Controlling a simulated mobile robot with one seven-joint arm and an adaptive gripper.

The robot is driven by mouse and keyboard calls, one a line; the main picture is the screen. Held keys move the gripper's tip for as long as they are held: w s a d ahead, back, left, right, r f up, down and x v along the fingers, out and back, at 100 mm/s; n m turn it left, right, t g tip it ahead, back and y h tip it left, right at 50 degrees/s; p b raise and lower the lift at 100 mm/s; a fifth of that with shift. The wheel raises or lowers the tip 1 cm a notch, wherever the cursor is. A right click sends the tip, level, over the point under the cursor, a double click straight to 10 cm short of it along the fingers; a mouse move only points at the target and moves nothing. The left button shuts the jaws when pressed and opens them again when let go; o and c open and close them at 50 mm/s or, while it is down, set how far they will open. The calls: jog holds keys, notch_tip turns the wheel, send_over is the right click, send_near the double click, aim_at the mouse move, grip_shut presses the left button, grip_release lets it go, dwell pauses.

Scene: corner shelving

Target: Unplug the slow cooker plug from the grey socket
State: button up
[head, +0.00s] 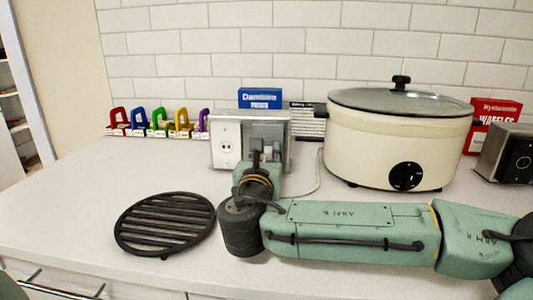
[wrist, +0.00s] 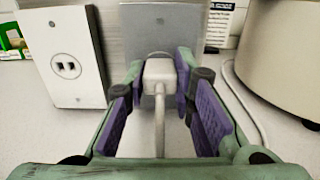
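The slow cooker plug (wrist: 159,76) is a pale, blocky plug in the wrist view. It sits against the grey socket plate (wrist: 147,30), and its cord (wrist: 160,125) runs down towards the camera. My gripper (wrist: 160,80) has green fingers with purple pads, one on each side of the plug. The fingertips are very close to the plug's sides; I cannot tell whether they press on it. In the head view my gripper (head: 256,158) is in front of the grey socket (head: 270,131) and hides the plug. The cream slow cooker (head: 395,145) stands to the right.
A white outlet plate (head: 226,142) is left of the grey socket. A round black trivet (head: 164,224) lies on the counter at front left. Coloured padlock-like items (head: 158,121) and small boxes stand along the tiled wall. A toaster-like appliance (head: 506,152) is at far right.

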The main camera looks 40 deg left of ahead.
aim_at(266, 156)
grip_shut()
jog(key=shift+s, duration=0.15)
jog(key=shift+v, duration=2.85)
jog(key=shift+d, duration=0.1)
